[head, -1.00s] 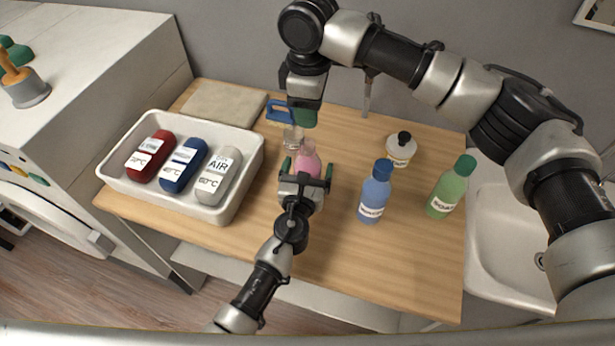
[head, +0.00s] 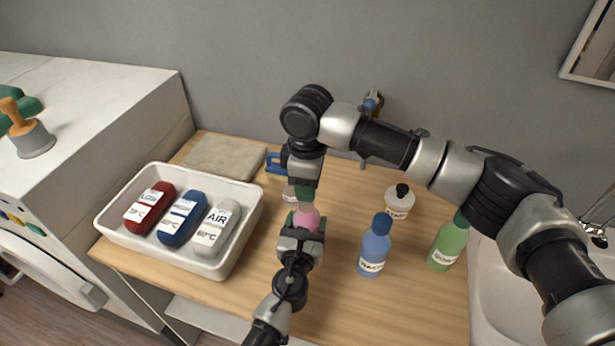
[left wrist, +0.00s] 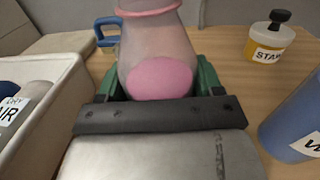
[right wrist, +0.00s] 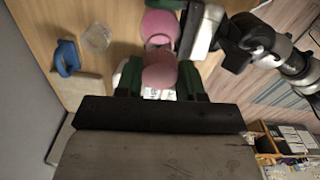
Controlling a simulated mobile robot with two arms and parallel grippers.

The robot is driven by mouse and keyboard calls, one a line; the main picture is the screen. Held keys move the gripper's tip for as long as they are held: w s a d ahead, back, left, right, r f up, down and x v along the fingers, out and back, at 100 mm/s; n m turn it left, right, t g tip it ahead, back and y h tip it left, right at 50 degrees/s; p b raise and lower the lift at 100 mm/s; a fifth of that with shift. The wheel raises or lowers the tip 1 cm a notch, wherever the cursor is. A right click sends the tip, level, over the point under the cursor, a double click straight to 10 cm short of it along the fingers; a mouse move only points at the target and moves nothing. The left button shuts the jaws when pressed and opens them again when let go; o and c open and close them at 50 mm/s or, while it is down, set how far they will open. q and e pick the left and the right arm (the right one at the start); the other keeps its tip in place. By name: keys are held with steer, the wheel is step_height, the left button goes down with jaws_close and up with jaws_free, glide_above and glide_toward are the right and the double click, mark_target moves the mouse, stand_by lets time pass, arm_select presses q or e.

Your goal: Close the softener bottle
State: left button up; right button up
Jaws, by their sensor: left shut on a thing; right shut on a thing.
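The softener bottle (head: 307,217) is pink and stands on the wooden worktop. My left gripper (head: 303,226) is shut around its body; in the left wrist view the bottle (left wrist: 158,55) rises between the green fingers, with a pink ring at its neck. My right gripper (head: 304,194) is directly above the bottle, pointing down. In the right wrist view it is shut on a rounded pink cap (right wrist: 160,70), close to the neck ring. I cannot tell whether the cap touches the neck, as the fingers hide the joint.
A white tray (head: 108,222) with red, blue and grey bottles stands left. A blue bottle (head: 374,248), a green bottle (head: 447,246) and a starch bottle (head: 399,205) stand right. A clear cup (right wrist: 97,38) and a blue-handled item (right wrist: 67,58) are behind the softener.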

stand_by(0.4)
steer(key=shift+f, duration=0.85)
steer(key=shift+f, duration=0.6)
